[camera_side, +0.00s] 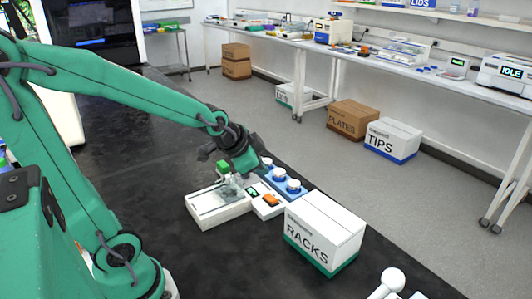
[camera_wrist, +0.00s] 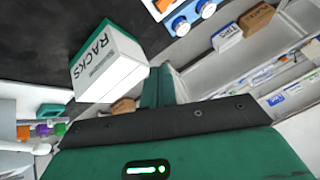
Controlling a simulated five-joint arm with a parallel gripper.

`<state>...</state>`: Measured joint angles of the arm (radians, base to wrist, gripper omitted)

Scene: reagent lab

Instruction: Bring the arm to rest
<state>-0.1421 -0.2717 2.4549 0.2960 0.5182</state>
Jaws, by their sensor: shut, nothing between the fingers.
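My green arm reaches from the left of the side view over the black bench (camera_side: 130,150). My gripper (camera_side: 236,178) points down near a white tray-like device (camera_side: 215,208). It looks shut, with nothing held. Whether it touches the device cannot be told. In the wrist view the gripper (camera_wrist: 160,78) shows as a narrow green part beyond a dark bar, with no object at its tip.
A white RACKS box (camera_side: 322,232) stands right of the device and shows in the wrist view (camera_wrist: 108,65). Blue-and-white round items (camera_side: 286,180) and an orange item (camera_side: 271,200) sit close to my gripper.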

